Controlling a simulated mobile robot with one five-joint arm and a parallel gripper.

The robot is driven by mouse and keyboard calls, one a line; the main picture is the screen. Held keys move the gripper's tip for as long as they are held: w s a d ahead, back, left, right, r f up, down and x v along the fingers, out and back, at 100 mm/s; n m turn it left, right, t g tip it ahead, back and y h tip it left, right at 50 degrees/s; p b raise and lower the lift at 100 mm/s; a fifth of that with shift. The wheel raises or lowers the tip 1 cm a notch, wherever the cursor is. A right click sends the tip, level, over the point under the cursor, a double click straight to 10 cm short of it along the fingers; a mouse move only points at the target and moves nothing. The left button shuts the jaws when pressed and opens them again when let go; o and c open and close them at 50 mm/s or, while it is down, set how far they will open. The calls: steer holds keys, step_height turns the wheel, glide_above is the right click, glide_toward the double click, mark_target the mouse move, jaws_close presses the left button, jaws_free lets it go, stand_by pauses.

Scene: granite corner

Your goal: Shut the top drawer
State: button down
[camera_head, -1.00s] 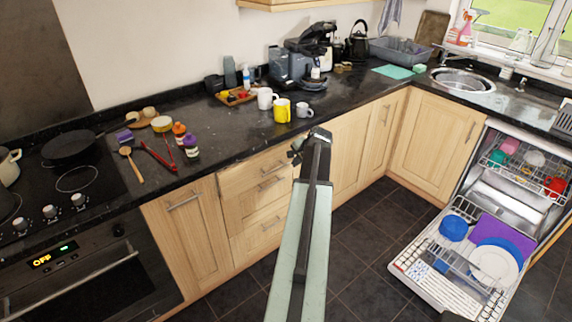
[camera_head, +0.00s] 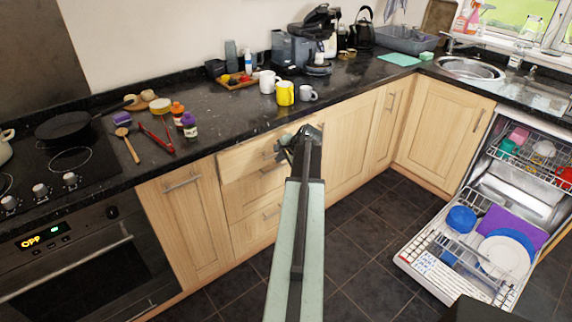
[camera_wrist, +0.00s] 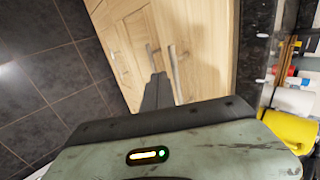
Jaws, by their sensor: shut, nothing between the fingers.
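The top drawer (camera_head: 240,160) is the upper pale-wood front of the drawer stack, under the counter edge. It looks near flush with the cabinet; I cannot tell whether a small gap remains. My gripper (camera_head: 288,148) is shut and empty at the right part of this front, covering part of it and its handle. Contact is not clear. In the wrist view my gripper's dark fingers (camera_wrist: 157,90) point at the wooden fronts, beside a metal handle (camera_wrist: 175,72). The top drawer front (camera_wrist: 208,50) shows there on the right.
The black counter (camera_head: 225,115) above holds mugs, a wooden tray and utensils. A lower drawer (camera_head: 250,195) is under the top one. The open dishwasher (camera_head: 480,235) with its racks out takes up the right. Dark floor tiles (camera_head: 365,225) between are clear.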

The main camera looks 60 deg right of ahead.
steer(key=shift+w+d+f, duration=0.1)
steer(key=shift+w+d, duration=0.15)
steer(key=shift+w, duration=0.35)
steer(key=shift+w+d, duration=0.2)
steer(key=shift+w, duration=0.35)
steer(key=w, duration=0.1)
steer(key=w+d, duration=0.1)
steer(key=w, duration=0.2)
steer(key=shift+d, duration=0.3)
steer(key=shift+s+a, duration=0.1)
steer(key=shift+s, duration=0.1)
steer(key=shift+s+a, duration=0.2)
steer(key=shift+s, duration=0.05)
steer(key=s, duration=0.1)
steer(key=s+a+r+p, duration=0.1)
steer(key=shift+s+a, duration=0.15)
steer(key=shift+s, duration=0.25)
steer(key=p+v, duration=0.7)
steer(key=v, duration=0.3)
steer(key=shift+s, duration=0.15)
